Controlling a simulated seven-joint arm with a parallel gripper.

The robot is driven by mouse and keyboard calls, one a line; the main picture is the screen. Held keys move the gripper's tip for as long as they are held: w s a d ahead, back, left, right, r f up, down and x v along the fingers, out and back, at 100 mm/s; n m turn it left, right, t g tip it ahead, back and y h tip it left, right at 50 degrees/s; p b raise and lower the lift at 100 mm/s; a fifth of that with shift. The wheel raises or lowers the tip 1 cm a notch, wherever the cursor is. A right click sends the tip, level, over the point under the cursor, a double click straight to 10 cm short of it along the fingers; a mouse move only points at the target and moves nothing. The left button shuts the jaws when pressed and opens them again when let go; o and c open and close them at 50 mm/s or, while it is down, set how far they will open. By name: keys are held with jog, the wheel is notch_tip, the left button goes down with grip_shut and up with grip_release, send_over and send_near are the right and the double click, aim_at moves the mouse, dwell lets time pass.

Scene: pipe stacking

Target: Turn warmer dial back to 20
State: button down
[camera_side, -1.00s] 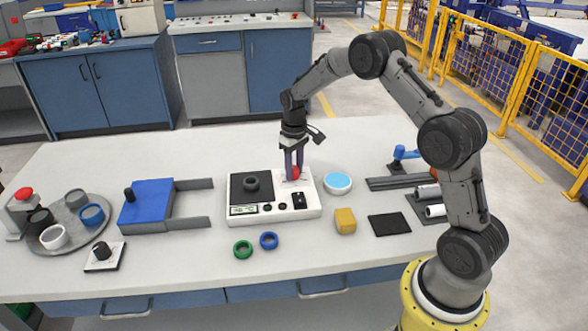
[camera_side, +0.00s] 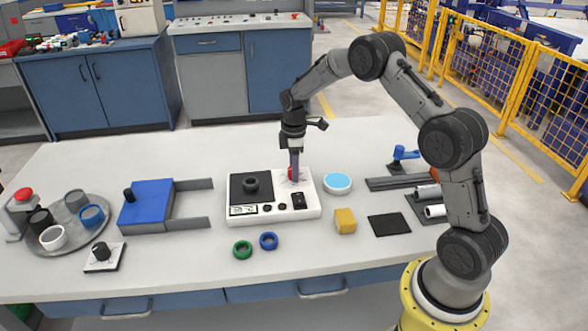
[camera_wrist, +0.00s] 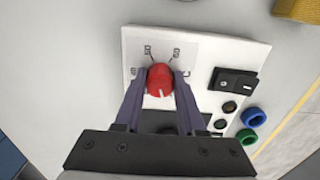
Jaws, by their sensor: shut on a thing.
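The warmer (camera_side: 240,213) is a white box with a black plate and a small display at its front left. Its red dial (camera_wrist: 160,80) sits on a marked scale; in the wrist view its white pointer line points toward the bottom of the picture. Marks like 50 and 60 show beyond the dial; the other marks are hidden or too small to read. My gripper (camera_wrist: 160,84) is shut on the dial, one finger on each side. In the side view my gripper (camera_side: 293,178) stands over the warmer's right rear, mostly covering the dial.
A dark ring (camera_side: 251,184) lies on the black plate. A black rocker switch (camera_side: 299,201) and small knobs are on the warmer's front right. Green (camera_side: 243,250) and blue (camera_side: 269,240) rings lie in front. A blue-topped disc (camera_side: 338,182) and yellow block (camera_side: 345,220) stand to the right.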

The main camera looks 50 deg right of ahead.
jog(key=shift+w+r+n, duration=0.1)
jog(key=shift+r+n, duration=0.05)
jog(key=shift+n, duration=0.95)
jog(key=c, duration=0.5)
grip_release()
notch_tip(320, 180, up, 14)
